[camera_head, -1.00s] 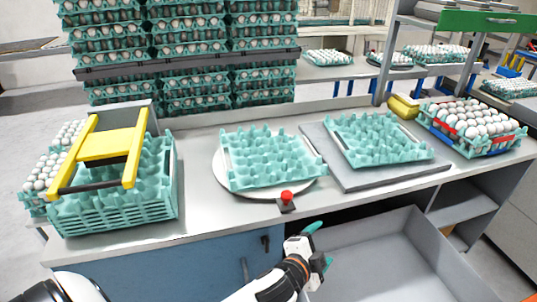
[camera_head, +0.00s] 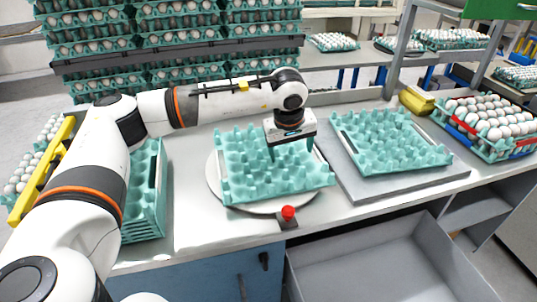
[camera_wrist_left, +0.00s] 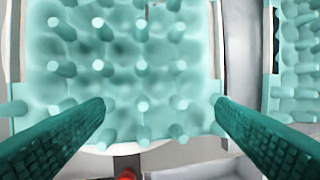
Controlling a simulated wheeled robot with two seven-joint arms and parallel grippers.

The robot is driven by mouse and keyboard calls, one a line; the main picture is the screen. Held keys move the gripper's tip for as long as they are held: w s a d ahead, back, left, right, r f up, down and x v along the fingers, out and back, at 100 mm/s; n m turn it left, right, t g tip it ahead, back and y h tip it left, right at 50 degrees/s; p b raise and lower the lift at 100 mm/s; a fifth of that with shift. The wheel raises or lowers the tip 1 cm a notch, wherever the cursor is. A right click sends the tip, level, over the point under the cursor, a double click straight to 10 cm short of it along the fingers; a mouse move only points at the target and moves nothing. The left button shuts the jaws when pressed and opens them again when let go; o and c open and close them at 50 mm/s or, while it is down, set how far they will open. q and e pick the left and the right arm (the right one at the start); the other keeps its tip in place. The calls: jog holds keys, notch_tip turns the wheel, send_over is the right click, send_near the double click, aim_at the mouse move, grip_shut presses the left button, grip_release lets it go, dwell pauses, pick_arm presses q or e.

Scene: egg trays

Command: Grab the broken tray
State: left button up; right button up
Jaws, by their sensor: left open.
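A teal, empty egg tray (camera_head: 235,165) lies on a white round plate (camera_head: 213,185) in the middle of the counter. A second empty teal tray (camera_head: 385,140) lies on a grey slab (camera_head: 400,187) to its right. I cannot tell from the pictures which tray is broken. My left gripper (camera_head: 291,150) is open, pointing down over the right part of the tray on the plate. In the left wrist view the fingers (camera_wrist_left: 160,103) are spread wide over that tray (camera_wrist_left: 120,45) with nothing held between them. Whether the fingertips touch it is unclear. My right gripper is out of view.
A red button (camera_head: 288,212) stands at the counter's front edge. Egg stacks (camera_head: 180,45) rise behind. A full egg tray (camera_head: 490,120) is at right. An open grey drawer (camera_head: 380,260) lies below.

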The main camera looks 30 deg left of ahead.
pick_arm(q)
jog(key=a+r+y, duration=0.2)
jog(key=a+r, duration=0.1)
jog(key=a, duration=0.3)
jog(key=p, duration=0.1)
send_near(269, 159)
jog(key=shift+w+a+f+y, duration=0.2)
jog(key=shift+a+f+y, duration=0.15)
jog(key=shift+a, duration=0.3)
jog(key=x, duration=0.2)
jog(key=p+x, duration=0.1)
jog(key=x, duration=0.2)
jog(key=shift+w+d+f, duration=0.2)
jog(key=shift+w+f, duration=0.05)
jog(key=shift+w, duration=0.2)
jog(key=shift+a+f, duration=0.1)
jog(key=shift+f, duration=0.05)
jog(key=c, duration=1.1)
jog(key=shift+c, duration=0.6)
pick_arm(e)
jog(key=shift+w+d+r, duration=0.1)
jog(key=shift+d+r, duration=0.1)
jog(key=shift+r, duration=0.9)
